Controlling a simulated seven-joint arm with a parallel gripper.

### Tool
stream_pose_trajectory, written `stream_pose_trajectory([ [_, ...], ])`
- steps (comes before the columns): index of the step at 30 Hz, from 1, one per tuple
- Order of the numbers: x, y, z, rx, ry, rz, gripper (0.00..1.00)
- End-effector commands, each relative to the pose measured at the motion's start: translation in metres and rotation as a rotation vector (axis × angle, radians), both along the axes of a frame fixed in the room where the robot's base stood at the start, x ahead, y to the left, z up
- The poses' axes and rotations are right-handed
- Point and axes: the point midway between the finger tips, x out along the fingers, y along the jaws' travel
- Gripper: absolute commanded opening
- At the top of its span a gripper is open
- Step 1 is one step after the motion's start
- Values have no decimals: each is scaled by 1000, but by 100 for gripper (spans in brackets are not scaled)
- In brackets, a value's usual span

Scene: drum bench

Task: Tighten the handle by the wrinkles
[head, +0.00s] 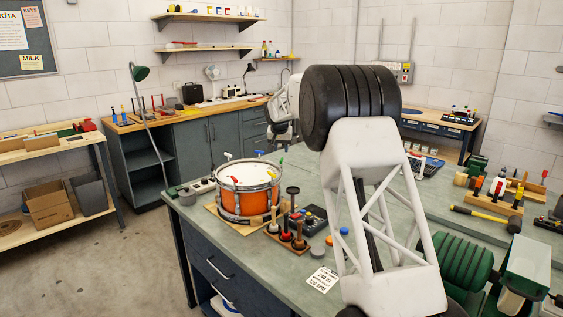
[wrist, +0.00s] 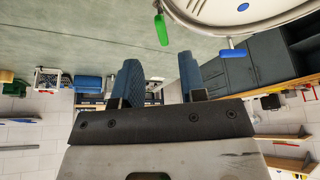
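An orange drum (head: 247,203) with a white head (head: 246,175) stands on the bench. Coloured handles stand around its rim, including a green handle (head: 281,161) and a red handle (head: 271,174). In the wrist view, part of the drum's rim (wrist: 205,38) shows at the upper right, with a green handle (wrist: 161,29) and a blue handle (wrist: 233,54).
A wooden stand with dark and red-based tools (head: 289,233) stands right of the drum on the bench (head: 200,221). A printed card (head: 322,279) lies near the front edge. A hammer (head: 485,216) and coloured tools crowd the right side.

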Motion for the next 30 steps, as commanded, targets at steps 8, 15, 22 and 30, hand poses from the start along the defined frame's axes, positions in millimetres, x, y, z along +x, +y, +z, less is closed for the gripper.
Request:
stream_pose_trajectory([
  [8, 4, 2, -2, 0, -2, -1, 38],
  [15, 4, 2, -3, 0, -1, 0, 38],
  [22, 9, 1, -16, 0, 0, 0, 38],
  [30, 20, -1, -44, 0, 0, 0, 38],
])
